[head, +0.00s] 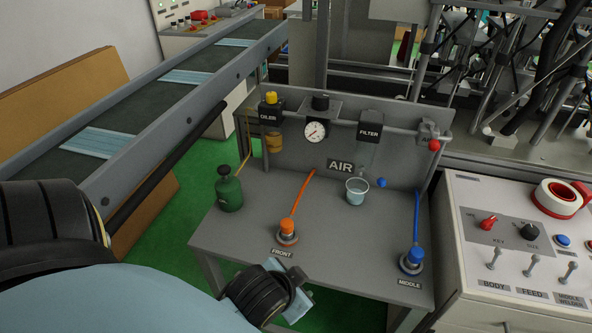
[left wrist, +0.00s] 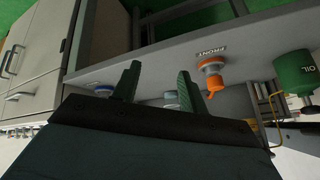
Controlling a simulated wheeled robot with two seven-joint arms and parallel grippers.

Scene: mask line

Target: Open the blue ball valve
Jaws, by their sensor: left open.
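The blue ball valve (head: 411,262) stands at the right front of the grey air table, by the "MIDDLE" label. A blue hose rises from it to the back panel. In the left wrist view a blue part (left wrist: 103,90) shows small and partly hidden, left of the fingers; it may be this valve. My left gripper (left wrist: 158,69) is open, with a clear gap between two dark green fingers and nothing held. In the head view my left wrist is at the front edge of the table, left of the blue valve and apart from it. My right gripper is not in view.
An orange valve (head: 287,233) labelled "FRONT" stands on the table (head: 330,255) left of the blue one. A green oil can (head: 229,190) and a clear cup (head: 356,192) stand behind. A control panel (head: 515,240) borders the right side. The tabletop between the valves is clear.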

